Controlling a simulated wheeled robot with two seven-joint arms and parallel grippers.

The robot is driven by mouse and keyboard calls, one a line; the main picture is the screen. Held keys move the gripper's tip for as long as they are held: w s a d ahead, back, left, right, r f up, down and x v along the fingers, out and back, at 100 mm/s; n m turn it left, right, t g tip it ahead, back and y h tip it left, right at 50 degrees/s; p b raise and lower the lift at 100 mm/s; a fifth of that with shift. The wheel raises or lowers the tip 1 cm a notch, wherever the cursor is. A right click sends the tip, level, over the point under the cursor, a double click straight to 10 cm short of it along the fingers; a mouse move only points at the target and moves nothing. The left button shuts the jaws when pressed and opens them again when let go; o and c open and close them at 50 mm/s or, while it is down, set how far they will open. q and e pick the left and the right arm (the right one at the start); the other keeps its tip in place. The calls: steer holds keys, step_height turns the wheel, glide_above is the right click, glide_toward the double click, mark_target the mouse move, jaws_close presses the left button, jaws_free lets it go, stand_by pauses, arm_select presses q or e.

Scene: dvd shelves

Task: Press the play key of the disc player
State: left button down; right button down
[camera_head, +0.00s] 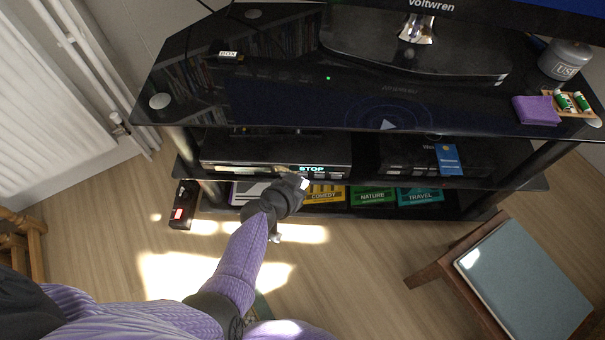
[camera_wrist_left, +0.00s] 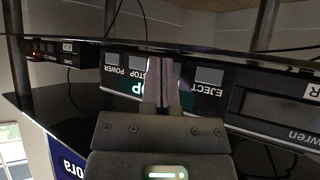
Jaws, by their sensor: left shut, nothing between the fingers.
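The disc player (camera_head: 225,153) is a black box on the shelf under the glass top of the TV stand. Its display (camera_head: 312,169) reads STOP. My left gripper (camera_head: 304,182) is shut and empty, at the right part of the player's front. In the left wrist view, upside down, the gripper's fingers (camera_wrist_left: 162,78) point at the key row between the stop key (camera_wrist_left: 136,62) and the eject key (camera_wrist_left: 209,75). The power key (camera_wrist_left: 113,60) is beside the stop key. The fingers hide whatever key lies between stop and eject. I cannot tell whether they touch the panel.
The glass top (camera_head: 270,100) overhangs the player closely. A second black device (camera_head: 400,158) with a blue card (camera_head: 448,158) stands to the right. Cases labelled comedy, nature and travel (camera_head: 420,195) fill the shelf below. A stool (camera_head: 525,275) stands at lower right.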

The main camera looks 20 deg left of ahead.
arm_select(q)
steer(key=shift+w, duration=0.2)
steer(key=shift+s, duration=0.1)
steer(key=shift+s+d, duration=0.25)
steer(key=shift+s, duration=0.4)
steer(key=shift+s, duration=0.1)
